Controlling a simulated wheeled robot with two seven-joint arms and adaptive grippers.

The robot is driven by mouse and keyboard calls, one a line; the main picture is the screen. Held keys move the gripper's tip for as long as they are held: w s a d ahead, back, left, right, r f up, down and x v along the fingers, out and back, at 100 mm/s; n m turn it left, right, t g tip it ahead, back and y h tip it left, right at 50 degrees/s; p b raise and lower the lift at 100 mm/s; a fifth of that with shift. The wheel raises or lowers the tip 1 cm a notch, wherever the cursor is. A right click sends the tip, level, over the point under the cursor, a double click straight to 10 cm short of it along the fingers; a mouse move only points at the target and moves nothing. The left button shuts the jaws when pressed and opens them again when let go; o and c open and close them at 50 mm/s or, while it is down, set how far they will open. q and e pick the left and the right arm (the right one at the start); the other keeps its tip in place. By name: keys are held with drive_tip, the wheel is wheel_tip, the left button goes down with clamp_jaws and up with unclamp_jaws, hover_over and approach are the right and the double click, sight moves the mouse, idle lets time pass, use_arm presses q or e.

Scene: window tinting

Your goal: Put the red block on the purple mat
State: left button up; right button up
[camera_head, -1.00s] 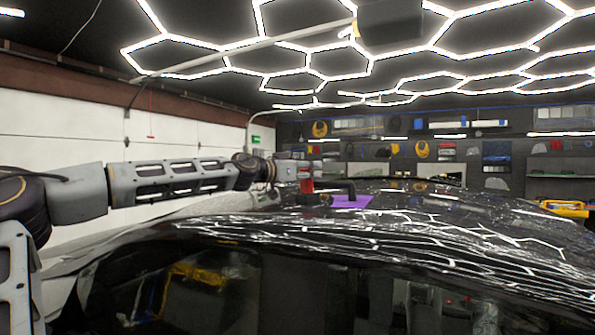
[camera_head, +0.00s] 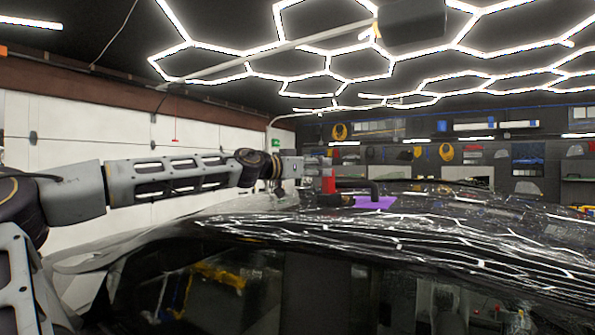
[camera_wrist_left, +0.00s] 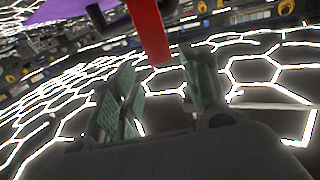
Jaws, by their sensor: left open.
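The red block (camera_head: 328,182) stands upright on the dark, shiny car surface, just left of the purple mat (camera_head: 375,203). My left gripper (camera_head: 322,166) reaches in from the left and is close to the block in the head view. In the left wrist view my left gripper (camera_wrist_left: 163,72) is open, with green fingers apart. The red block (camera_wrist_left: 149,28) shows just beyond the fingertips, roughly in line with the gap, and I see no grip on it. The purple mat (camera_wrist_left: 72,12) lies at the top left there. My right gripper is not in view.
A dark bent bar (camera_head: 374,188) stands at the mat's back edge, right of the block. The glossy car surface (camera_head: 450,235) reflects the ceiling lights and is clear to the right. Shelves and wall tools are far behind.

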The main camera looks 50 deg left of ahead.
use_arm(q)
drive_tip(key=s+b, duration=0.1)
drive_tip(key=s, duration=0.6)
drive_tip(key=shift+a, duration=0.3)
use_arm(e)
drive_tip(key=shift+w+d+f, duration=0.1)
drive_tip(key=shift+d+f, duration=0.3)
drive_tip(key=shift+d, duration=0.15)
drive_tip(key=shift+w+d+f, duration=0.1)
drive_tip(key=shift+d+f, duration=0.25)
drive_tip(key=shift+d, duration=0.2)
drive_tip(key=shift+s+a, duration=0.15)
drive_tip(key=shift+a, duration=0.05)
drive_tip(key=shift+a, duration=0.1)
